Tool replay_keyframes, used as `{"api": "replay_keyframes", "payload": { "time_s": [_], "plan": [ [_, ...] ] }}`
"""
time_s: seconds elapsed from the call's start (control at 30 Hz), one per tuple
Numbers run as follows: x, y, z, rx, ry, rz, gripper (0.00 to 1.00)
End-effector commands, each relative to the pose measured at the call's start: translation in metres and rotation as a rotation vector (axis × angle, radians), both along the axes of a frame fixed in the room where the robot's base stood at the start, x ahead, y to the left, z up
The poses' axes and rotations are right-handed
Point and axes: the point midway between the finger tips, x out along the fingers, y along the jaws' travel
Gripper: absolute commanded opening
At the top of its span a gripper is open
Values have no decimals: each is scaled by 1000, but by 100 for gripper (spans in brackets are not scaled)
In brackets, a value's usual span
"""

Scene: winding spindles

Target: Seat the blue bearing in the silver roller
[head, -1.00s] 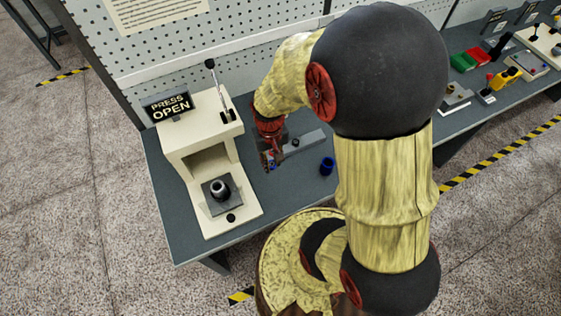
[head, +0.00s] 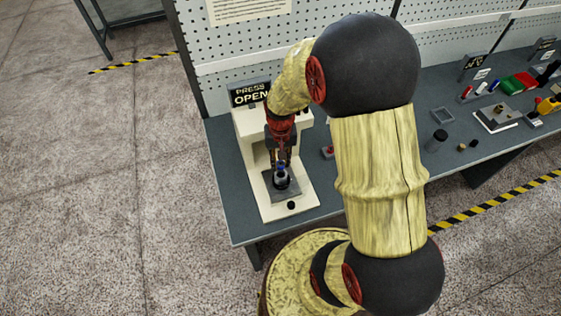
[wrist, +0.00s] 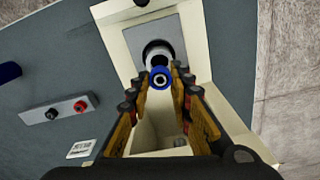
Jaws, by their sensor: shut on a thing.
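My gripper (head: 281,163) is shut on the blue bearing (wrist: 160,77), a small blue ring with a pale centre, held between the fingertips. In the head view the blue bearing (head: 281,169) shows as a small patch below the fingers. The silver roller (head: 282,179) stands upright on a dark square plate in the press. In the wrist view the roller (wrist: 155,49) shows just past the bearing, which overlaps its near edge. The bearing appears above the roller's mouth; I cannot tell whether they touch.
The cream press (head: 293,207) surrounds the roller, with a "PRESS OPEN" sign (head: 250,94) behind. A strip with black and red knobs (wrist: 60,108) and a dark blue cylinder (wrist: 8,72) lie beside the press. Farther right are a dark cylinder (head: 437,140) and a grey tray (head: 443,115).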

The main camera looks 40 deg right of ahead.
Motion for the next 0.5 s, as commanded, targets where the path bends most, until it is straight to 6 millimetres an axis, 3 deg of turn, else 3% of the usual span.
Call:
{"api": "replay_keyframes", "payload": {
  "time_s": [0.5],
  "plan": [
    [0,0,-37,0,0,0,4]
  ]
}}
